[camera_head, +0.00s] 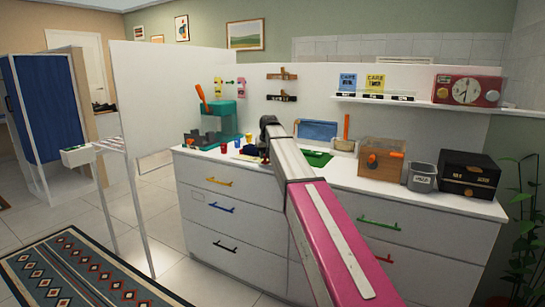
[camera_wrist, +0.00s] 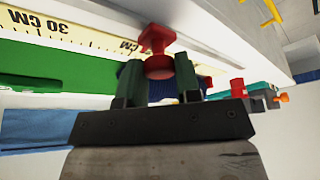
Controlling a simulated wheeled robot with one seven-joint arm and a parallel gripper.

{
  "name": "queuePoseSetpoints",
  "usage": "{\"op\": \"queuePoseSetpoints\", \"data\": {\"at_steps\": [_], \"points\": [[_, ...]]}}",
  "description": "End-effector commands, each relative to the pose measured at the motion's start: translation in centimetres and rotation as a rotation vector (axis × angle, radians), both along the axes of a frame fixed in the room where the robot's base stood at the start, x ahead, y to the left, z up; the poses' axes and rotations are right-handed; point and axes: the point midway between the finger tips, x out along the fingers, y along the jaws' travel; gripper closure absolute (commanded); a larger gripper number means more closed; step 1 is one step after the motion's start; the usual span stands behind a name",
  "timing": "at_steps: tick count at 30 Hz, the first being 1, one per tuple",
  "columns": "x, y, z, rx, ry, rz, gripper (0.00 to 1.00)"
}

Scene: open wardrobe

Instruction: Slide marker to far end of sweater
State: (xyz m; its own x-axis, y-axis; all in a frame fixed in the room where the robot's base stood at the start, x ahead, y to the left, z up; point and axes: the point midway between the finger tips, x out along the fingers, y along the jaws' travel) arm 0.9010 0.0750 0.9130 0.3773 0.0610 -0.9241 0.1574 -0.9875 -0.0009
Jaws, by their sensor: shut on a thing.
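A red marker (camera_wrist: 158,42) with a flared top and a round knob shows in the wrist view, at a yellow measuring strip (camera_wrist: 75,32) printed with 30 CM. My gripper (camera_wrist: 158,76) is shut on the marker's red knob, with one dark green finger on each side. Dark blue material (camera_wrist: 160,90) shows between the fingers; I cannot tell whether it is the sweater. In the head view a small dark blue thing (camera_head: 249,154) lies on the counter beside my arm's end. My fingers and the marker cannot be made out there.
The white counter (camera_head: 400,190) over drawers carries a teal machine (camera_head: 224,118), small cups (camera_head: 223,148), a wooden box (camera_head: 382,163), a grey bin (camera_head: 422,177) and a black box (camera_head: 468,175). A green board (camera_head: 317,158) lies behind my arm. A white panel (camera_head: 128,90) stands left.

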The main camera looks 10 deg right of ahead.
Motion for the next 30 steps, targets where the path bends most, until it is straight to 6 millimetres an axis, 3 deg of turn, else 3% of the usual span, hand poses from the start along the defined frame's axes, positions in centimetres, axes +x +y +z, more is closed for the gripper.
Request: {"op": "queuePoseSetpoints", "data": {"at_steps": [5,6,8,20,30], "points": [[-0.1,-0.2,0.0,-0.001,-0.001,-0.002,1.00],[-0.1,-0.2,0.0,-0.001,-0.001,-0.002,0.62],[-0.1,-0.2,0.0,-0.001,-0.001,-0.002,0.44],[-0.4,-0.2,0.7,-0.001,-0.001,-0.002,0.44],[-2.6,-0.6,6.2,-0.001,-0.003,-0.002,0.44]]}}
